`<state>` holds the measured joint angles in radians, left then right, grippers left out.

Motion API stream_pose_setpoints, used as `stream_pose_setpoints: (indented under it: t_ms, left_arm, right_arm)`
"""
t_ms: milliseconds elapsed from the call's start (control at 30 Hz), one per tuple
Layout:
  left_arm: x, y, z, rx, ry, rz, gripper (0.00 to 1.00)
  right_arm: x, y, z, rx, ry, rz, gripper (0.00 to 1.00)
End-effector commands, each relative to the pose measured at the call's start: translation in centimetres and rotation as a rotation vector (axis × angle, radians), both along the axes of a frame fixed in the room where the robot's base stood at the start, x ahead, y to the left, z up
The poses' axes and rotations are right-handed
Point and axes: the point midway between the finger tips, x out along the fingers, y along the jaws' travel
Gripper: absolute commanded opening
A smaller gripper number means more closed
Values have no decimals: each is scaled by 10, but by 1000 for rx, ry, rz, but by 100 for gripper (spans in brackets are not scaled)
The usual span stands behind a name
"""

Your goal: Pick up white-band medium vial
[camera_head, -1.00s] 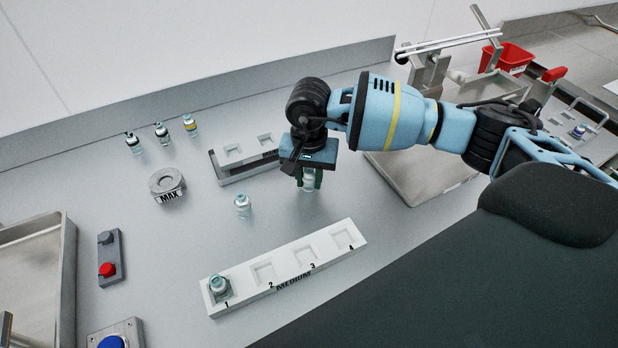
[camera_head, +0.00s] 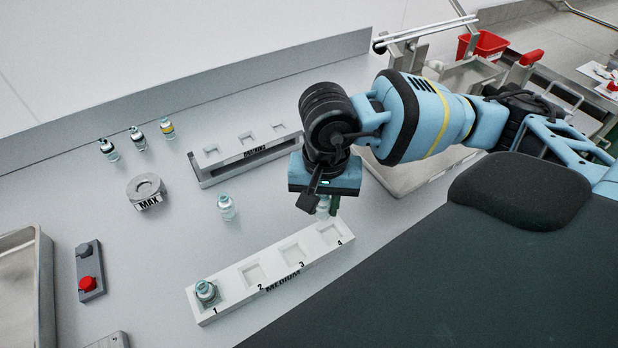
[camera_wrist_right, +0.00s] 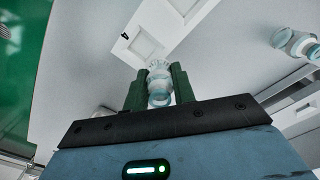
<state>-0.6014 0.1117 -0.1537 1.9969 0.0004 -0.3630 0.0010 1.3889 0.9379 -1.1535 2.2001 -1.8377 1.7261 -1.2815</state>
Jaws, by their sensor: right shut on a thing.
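My right gripper (camera_head: 328,205) is shut on a clear vial with a pale cap (camera_head: 322,207), above the table near the slot 4 end of the rack marked MEDIUM (camera_head: 287,300). In the right wrist view the vial (camera_wrist_right: 160,84) stands between the green fingers (camera_wrist_right: 157,88). Its band cannot be made out. Another clear vial (camera_head: 227,207) stands on the open table, and one (camera_head: 206,292) sits in slot 1 of that rack; slots 2, 3 and 4 are empty. My left gripper is not in view.
Three small vials (camera_head: 138,138) with dark, white and yellow bands stand at the back left. A metal tray (camera_head: 405,171) lies behind my right arm.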

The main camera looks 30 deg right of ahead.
Motion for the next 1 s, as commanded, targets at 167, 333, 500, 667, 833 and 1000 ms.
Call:
stream_pose_setpoints:
  t_ms: [167, 333, 500, 667, 833, 1000]
  left_arm:
    - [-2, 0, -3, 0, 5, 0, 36]
    - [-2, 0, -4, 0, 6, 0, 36]
    - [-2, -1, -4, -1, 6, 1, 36]
    - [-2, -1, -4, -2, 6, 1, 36]
    - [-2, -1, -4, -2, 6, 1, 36]
    - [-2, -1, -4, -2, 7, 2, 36]
  right_arm:
    - [-23, 2, 1, -1, 1, 2, 5]
    - [-35, 2, 3, -1, 1, -1, 5]
    - [-40, 3, 4, -1, -1, 0, 5]
    - [-40, 3, 4, -1, -1, 3, 4]
    - [-36, 5, 4, -1, -1, 72, 4]
    - [-27, 9, 4, -1, -1, 241, 4]
